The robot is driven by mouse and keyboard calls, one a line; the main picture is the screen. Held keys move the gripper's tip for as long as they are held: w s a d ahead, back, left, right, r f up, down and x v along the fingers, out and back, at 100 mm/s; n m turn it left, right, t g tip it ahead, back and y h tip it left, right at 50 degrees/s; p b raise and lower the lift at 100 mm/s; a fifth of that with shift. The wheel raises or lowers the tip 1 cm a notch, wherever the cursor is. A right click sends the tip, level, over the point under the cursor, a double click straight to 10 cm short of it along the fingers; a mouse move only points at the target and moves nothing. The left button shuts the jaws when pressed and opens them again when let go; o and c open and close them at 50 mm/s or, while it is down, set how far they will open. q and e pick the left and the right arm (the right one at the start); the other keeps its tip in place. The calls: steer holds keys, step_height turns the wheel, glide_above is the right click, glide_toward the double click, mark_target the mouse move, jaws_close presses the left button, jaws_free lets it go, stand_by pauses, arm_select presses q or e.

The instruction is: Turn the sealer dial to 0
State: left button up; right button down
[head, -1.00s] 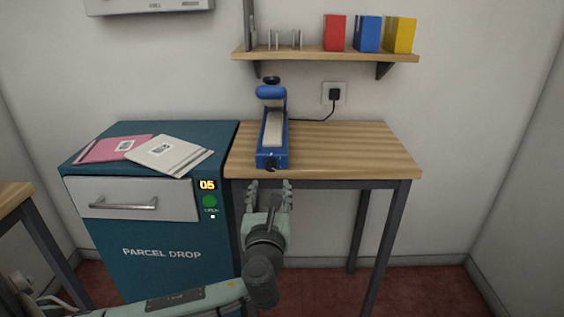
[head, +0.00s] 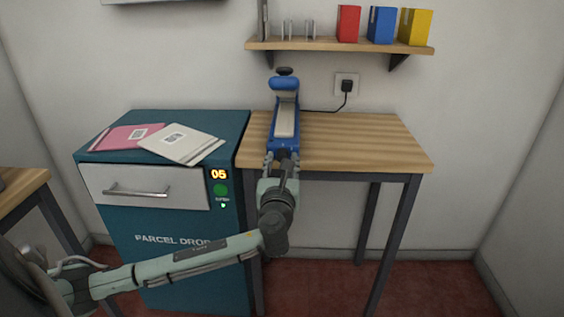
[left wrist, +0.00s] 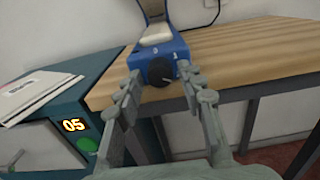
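The blue sealer (head: 285,112) stands on the wooden table with its pale sealing bar running front to back. In the left wrist view the sealer (left wrist: 146,58) shows its front face with the dark round dial (left wrist: 162,71) and small white marks around it. The dial's exact setting is too small to read. My left gripper (head: 282,158) is at the table's front edge, right before the sealer's front. In the left wrist view its fingers (left wrist: 162,88) are spread apart on either side of the dial, with nothing between them. My right gripper is not in view.
A teal parcel drop cabinet (head: 170,215) with a lit 05 display stands left of the table (head: 370,140), with envelopes (head: 182,143) on top. A shelf (head: 350,46) with coloured boxes hangs above. The table's right side is clear.

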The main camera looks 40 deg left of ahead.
arm_select(q)
jaws_close()
